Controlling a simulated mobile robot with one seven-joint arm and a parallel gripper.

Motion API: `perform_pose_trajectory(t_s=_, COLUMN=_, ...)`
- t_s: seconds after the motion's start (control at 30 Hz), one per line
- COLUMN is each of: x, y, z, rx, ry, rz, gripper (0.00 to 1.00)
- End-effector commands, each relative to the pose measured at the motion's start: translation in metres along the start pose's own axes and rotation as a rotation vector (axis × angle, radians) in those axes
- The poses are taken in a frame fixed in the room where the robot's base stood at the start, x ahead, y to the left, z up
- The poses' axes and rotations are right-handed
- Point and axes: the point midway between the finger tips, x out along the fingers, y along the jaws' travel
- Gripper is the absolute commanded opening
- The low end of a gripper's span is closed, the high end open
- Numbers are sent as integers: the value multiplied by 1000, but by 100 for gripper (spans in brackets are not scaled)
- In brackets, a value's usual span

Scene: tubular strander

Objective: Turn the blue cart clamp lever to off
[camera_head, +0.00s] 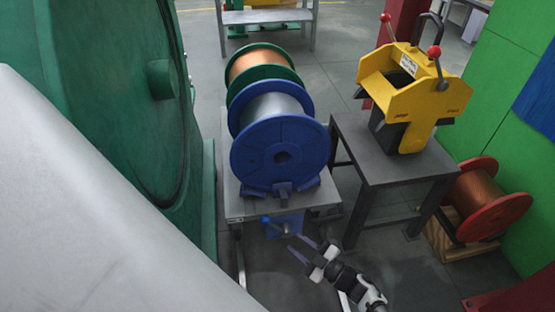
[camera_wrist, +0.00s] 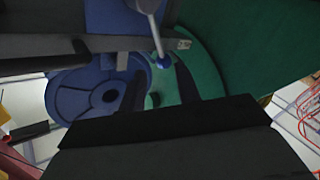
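The blue cart clamp lever (camera_head: 266,220) shows as a small blue knob on the front of the cart, left of a blue clamp plate (camera_head: 284,226). My gripper (camera_head: 291,244) is just in front of the plate, below and to the right of the knob. Its two fingers are apart with nothing between them. In the wrist view the knob appears in line with the gap between the fingertips (camera_wrist: 160,70); the distance is unclear.
The cart (camera_head: 232,205) carries a blue spool (camera_head: 282,150) and a green-flanged copper spool (camera_head: 262,66). A dark table (camera_head: 385,170) with a yellow machine (camera_head: 415,85) stands right. A large green drum (camera_head: 110,100) is close on the left. A red spool (camera_head: 490,200) sits far right.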

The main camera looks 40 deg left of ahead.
Motion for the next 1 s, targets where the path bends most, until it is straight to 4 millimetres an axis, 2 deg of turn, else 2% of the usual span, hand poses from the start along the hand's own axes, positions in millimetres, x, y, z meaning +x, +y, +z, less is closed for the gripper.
perform_pose_trajectory(t_s=0.03, x=14, y=-2, z=0, rx=1, ry=5, rz=-3, gripper=33)
perform_pose_trajectory(t_s=0.2, x=49, y=-2, z=1, rx=1, ry=3, rz=-3, gripper=33)
perform_pose_trajectory(t_s=0.4, x=77, y=-2, z=0, rx=1, ry=2, rz=-2, gripper=33)
perform_pose_trajectory(t_s=0.6, x=88, y=-1, z=0, rx=1, ry=0, rz=0, gripper=33)
perform_pose_trajectory(t_s=0.83, x=88, y=0, z=0, rx=1, ry=0, rz=0, gripper=33)
perform_pose_trajectory(t_s=0.87, x=88, y=0, z=0, rx=1, ry=0, rz=0, gripper=31)
perform_pose_trajectory(t_s=1.0, x=88, y=-1, z=0, rx=1, ry=0, rz=0, gripper=13)
